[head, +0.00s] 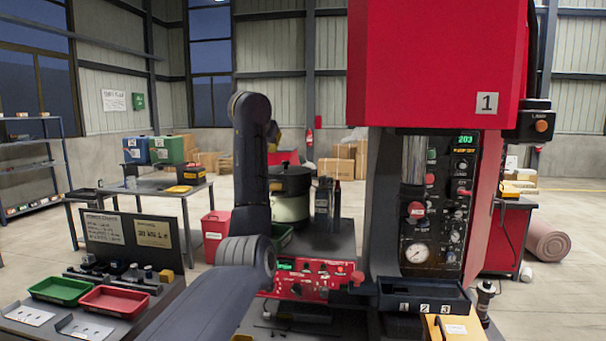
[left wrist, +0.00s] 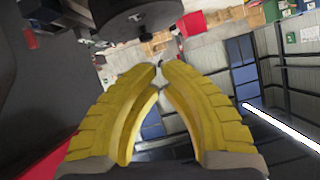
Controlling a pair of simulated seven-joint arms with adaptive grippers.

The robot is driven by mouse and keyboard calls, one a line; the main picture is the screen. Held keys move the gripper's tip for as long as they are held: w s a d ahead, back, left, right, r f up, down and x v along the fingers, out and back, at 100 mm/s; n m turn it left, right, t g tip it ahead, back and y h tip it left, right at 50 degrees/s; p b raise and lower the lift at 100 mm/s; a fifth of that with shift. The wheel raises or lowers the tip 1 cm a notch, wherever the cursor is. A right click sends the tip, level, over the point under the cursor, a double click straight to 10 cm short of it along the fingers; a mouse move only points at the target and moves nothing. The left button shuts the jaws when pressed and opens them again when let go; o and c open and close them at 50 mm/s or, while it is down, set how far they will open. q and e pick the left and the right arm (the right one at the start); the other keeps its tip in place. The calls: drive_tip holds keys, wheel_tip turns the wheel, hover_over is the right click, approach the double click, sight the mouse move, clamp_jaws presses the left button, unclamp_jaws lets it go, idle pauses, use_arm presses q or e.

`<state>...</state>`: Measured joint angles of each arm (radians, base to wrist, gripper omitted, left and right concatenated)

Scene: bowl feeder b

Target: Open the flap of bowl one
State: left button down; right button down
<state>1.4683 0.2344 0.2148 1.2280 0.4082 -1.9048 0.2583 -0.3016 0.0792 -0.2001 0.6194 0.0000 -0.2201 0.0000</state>
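A dark-topped round bowl with a cream lower body (head: 290,205) stands on the machine bench in the head view, partly behind my left arm. I cannot tell whether it is bowl one, and no flap can be made out. My left arm rises in front of it, and its gripper is mostly hidden in the head view. In the left wrist view the yellow fingers of my left gripper (left wrist: 160,66) meet nearly tip to tip, with nothing visible held between them. A dark round body (left wrist: 138,15) lies beyond the tips, apart from them. My right gripper is not in view.
A big red machine marked 1 (head: 430,70) stands right of the bowl, with a gauge panel (head: 437,205). A red control panel (head: 312,280) is below the bowl. A dark tray marked 1, 2, 3 (head: 425,296) and green (head: 62,290) and red (head: 114,299) trays are in front.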

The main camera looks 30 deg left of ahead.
use_arm(q)
drive_tip(key=d+f+n+h, duration=0.1)
drive_tip(key=d+f, duration=0.1)
drive_tip(key=d, duration=0.1)
drive_tip(key=n, duration=0.1)
hover_over(282, 176)
drive_tip(key=s, duration=0.1)
drive_tip(key=shift+f, duration=2.5)
drive_tip(key=shift+w+a+f+g, duration=0.3)
drive_tip(key=shift+w+f+g, duration=0.05)
drive_tip(key=shift+w+g, duration=0.1)
drive_tip(key=shift+f, duration=0.15)
drive_tip(key=shift+s+d+f, duration=0.25)
drive_tip(key=shift+s+f, duration=0.3)
drive_tip(key=shift+s, duration=0.2)
drive_tip(key=shift+s+d+f, duration=0.25)
drive_tip(key=shift+s+f, duration=0.3)
drive_tip(key=shift+s, duration=0.2)
drive_tip(key=shift+d+t, duration=0.2)
drive_tip(key=shift+t, duration=0.05)
